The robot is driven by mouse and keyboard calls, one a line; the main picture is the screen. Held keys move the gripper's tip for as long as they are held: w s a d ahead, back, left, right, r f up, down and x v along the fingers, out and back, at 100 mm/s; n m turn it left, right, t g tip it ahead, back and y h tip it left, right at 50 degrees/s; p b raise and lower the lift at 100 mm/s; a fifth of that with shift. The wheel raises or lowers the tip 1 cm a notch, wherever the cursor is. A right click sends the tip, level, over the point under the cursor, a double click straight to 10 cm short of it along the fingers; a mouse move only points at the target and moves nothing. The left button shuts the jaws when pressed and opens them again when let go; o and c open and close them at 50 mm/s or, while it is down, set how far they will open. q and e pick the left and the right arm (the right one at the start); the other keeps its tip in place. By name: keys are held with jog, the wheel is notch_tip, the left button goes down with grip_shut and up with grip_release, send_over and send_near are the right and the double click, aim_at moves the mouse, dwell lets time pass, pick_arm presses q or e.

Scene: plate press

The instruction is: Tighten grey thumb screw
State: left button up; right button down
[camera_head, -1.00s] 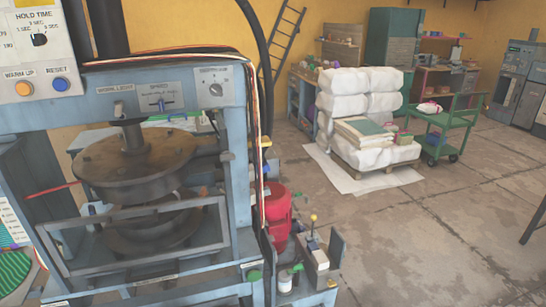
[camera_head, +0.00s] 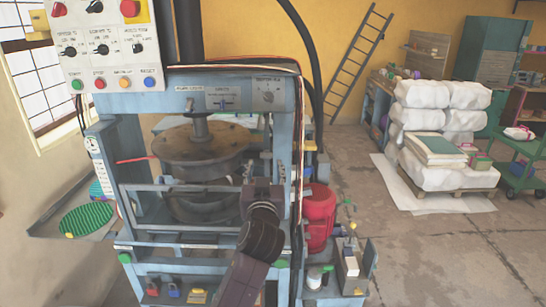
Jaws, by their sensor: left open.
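My left arm reaches up from the bottom centre in front of the blue plate press (camera_head: 175,105). My left gripper (camera_head: 265,170) is open, with its fingers pointing up and away in front of the right side of the press frame. I see nothing between the fingers. I cannot make out the grey thumb screw; it may be too small or hidden behind my gripper and arm. Round dark platens (camera_head: 200,148) sit inside the press behind a grey guard frame (camera_head: 165,188). My right gripper is not in view.
A control box (camera_head: 105,45) with knobs and buttons hangs at the upper left. A red cylinder (camera_head: 319,215) and a small bench with a block stand just right of the press. A pallet of white sacks (camera_head: 440,100) stands farther right. Open floor lies at the right front.

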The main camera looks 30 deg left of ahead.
aim_at(266, 156)
pick_arm(q)
jog(key=p+x, duration=0.1)
jog(key=x, duration=0.3)
jog(key=shift+r, duration=0.1)
jog(key=shift+w+a+p, duration=0.3)
jog(key=shift+w, duration=0.35)
jog(key=shift+w+a, duration=0.25)
jog(key=shift+w, duration=0.1)
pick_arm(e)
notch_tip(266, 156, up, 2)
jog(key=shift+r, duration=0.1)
pick_arm(q)
jog(key=shift+d, duration=0.1)
jog(key=shift+c, duration=1.2)
jog(key=c, duration=0.9)
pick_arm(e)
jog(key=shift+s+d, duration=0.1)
